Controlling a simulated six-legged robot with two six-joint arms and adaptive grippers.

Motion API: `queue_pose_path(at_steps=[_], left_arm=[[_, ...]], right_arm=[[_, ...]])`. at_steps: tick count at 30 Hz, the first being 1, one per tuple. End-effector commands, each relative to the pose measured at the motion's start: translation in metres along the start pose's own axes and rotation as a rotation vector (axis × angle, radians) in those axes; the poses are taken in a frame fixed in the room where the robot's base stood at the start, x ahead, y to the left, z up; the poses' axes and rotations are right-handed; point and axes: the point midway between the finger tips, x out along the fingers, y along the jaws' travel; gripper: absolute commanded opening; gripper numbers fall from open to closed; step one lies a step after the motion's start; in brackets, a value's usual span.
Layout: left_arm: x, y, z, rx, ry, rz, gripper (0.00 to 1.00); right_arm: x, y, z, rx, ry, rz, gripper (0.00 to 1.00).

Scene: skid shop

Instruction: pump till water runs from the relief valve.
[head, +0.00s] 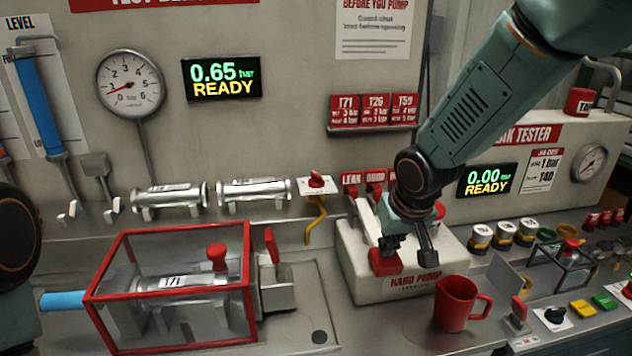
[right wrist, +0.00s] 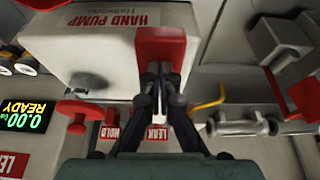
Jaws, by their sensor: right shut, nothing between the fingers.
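The hand pump (head: 372,240) is a white box with a red block-shaped handle (head: 385,262) at its front. My right gripper (head: 390,244) is shut and empty, pointing down at the handle. In the right wrist view its closed fingertips (right wrist: 160,72) overlap the red handle (right wrist: 160,45); I cannot tell if they press on it. A red-knobbed valve (head: 316,181) with a bent yellow spout (head: 316,222) is on the wall left of the pump; no water shows at it. The display (head: 221,78) reads 0.65 bar READY. My left gripper is out of view.
A red mug (head: 456,303) stands close in front of the pump. A red-framed clear box (head: 170,290) holds a metal cylinder marked T71 to the left. A pressure gauge (head: 130,84) hangs above. The leak tester display (head: 487,180) reads 0.00.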

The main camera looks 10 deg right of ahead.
Motion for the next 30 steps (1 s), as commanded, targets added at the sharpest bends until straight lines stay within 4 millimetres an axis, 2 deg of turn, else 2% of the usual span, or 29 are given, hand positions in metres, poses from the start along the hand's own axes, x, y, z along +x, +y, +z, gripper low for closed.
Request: queue_pose_path(at_steps=[5,30], left_arm=[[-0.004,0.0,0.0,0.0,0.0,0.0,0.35],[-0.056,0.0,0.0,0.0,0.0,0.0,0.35]], right_arm=[[-0.004,0.0,-0.002,0.0,0.001,0.0,0.0],[-0.057,0.0,-0.024,0.0,-0.001,0.0,0.0]])
